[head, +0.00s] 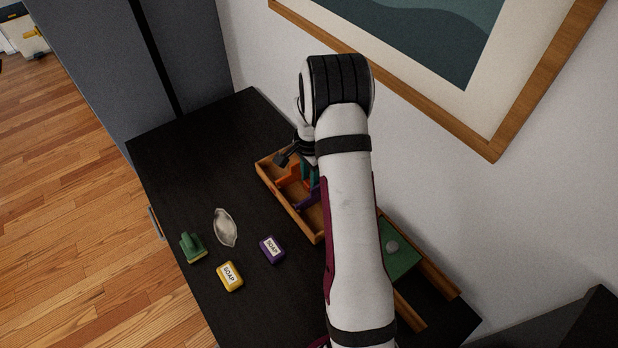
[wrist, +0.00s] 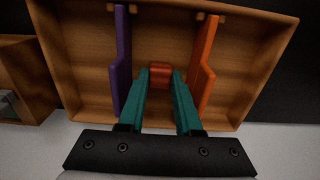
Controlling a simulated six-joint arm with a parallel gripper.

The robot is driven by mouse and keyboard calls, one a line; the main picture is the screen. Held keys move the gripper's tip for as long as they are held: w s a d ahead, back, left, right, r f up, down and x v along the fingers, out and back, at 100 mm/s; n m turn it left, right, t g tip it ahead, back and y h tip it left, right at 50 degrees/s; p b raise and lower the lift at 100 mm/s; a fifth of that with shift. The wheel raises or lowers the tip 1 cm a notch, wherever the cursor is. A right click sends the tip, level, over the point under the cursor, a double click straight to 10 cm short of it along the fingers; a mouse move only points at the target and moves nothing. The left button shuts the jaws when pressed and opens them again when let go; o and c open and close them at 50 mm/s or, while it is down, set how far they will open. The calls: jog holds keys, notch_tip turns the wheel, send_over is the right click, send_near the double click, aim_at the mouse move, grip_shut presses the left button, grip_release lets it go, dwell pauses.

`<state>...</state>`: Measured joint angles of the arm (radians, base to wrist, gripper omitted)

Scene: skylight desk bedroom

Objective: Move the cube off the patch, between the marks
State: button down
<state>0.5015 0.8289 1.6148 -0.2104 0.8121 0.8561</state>
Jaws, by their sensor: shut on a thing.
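In the wrist view, my gripper (wrist: 160,76) has its teal fingers shut on a small red-orange cube (wrist: 160,70). The cube is over the wooden tray, between a purple upright mark (wrist: 121,62) on the left and an orange one (wrist: 206,64) on the right, apart from both. I cannot tell whether it touches the tray floor. In the head view, the orange mark (head: 289,177) and purple mark (head: 314,197) show in the tray; my arm hides the cube. A green panel (head: 404,264), possibly the patch, lies right of my arm.
The wooden tray (head: 296,217) stands on a black desk (head: 190,165) near the wall. A green brush (head: 192,248), silvery dish (head: 225,227), yellow soap (head: 230,277) and purple soap (head: 271,249) lie at the left.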

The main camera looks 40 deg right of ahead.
jog(key=shift+f, duration=0.2)
jog(key=c, duration=0.9)
grip_release()
jog(key=shift+o, duration=0.2)
notch_tip(320, 180, up, 13)
jog(key=s+a+r+n, duration=0.3)
jog(key=s+a+r, duration=0.1)
jog(key=a, duration=0.3)
jog(key=s+a+r+n, duration=0.2)
jog(key=s+a+r, duration=0.2)
jog(key=a, duration=0.3)
jog(key=s+a+n+y, duration=0.1)
jog(key=s+a+n, duration=0.2)
jog(key=s, duration=0.6)
jog(key=s+a+n, duration=0.4)
jog(key=s+a, duration=0.3)
jog(key=s, duration=0.2)
jog(key=shift+a+f+n+y, duration=0.3)
jog(key=shift+a+f+y, duration=0.1)
